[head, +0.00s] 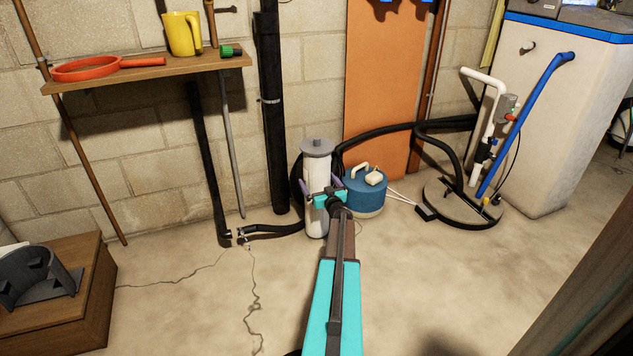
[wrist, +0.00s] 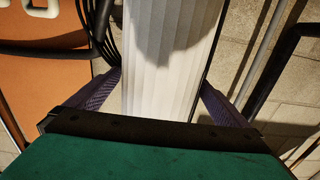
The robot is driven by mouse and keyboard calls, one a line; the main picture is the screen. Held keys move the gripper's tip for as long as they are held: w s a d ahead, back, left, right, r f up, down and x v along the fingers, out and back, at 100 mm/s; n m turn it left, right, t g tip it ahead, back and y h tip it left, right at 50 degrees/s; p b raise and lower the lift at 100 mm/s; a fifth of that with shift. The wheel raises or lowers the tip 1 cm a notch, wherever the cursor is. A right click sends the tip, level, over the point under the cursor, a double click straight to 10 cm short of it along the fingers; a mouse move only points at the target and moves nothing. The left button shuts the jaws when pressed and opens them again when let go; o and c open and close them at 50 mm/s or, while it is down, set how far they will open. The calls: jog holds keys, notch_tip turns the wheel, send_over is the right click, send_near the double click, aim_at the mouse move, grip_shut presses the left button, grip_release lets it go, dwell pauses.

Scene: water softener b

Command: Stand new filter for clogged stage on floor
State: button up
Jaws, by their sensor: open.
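The new filter (head: 316,162) is a tall white pleated cylinder with a grey cap. It stands upright on the floor (head: 200,305) near the back wall, its lower end appearing to meet the floor. My gripper (head: 322,187) is at its mid-height, with the purple fingers open on either side of it. In the wrist view the pleated filter (wrist: 165,62) fills the space between the fingers of my gripper (wrist: 160,82), with small gaps at the sides. My gripper hides part of the filter's middle.
A blue tank (head: 366,193) with a pale handle stands just right of the filter. Black hoses (head: 275,231) lie close on its left. A wooden shelf (head: 150,75) hangs at left, and a wooden box (head: 75,318) stands at lower left. Floor in front is clear.

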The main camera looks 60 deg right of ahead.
jog(key=p+v, duration=0.3)
jog(key=v, duration=0.8)
jog(key=shift+p, duration=0.3)
jog(key=shift+w+a, duration=0.1)
dwell(0.3)
